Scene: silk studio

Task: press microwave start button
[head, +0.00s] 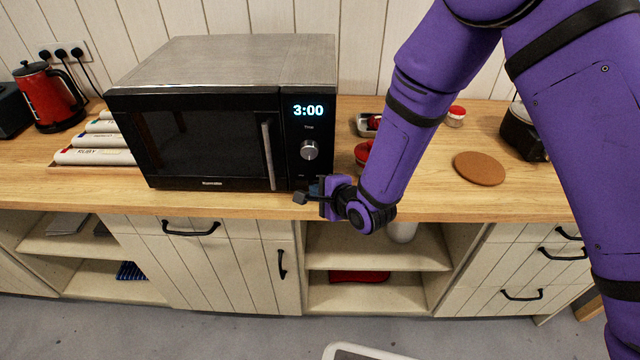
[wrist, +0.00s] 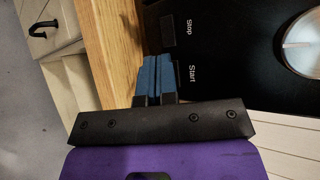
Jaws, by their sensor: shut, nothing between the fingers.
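The microwave (head: 205,110) stands on the wooden counter, door closed, its display (head: 308,110) reading 3:00. Its round silver knob (head: 309,150) sits on the control panel. In the wrist view the Start button (wrist: 190,74) and the Stop button (wrist: 189,27) show as labels on the black panel, with the silver knob (wrist: 302,45) at the right. My gripper (wrist: 157,60) is shut and empty, its blue fingertips right beside the Start label. Whether they touch the panel I cannot tell. In the head view my gripper (head: 312,188) is at the panel's lower edge and hides the buttons.
A red kettle (head: 48,95) and several rolls (head: 100,145) lie left of the microwave. A red-lidded jar (head: 455,116) and a round cork mat (head: 479,168) are to the right. The counter's front edge (head: 240,212) runs just below my gripper.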

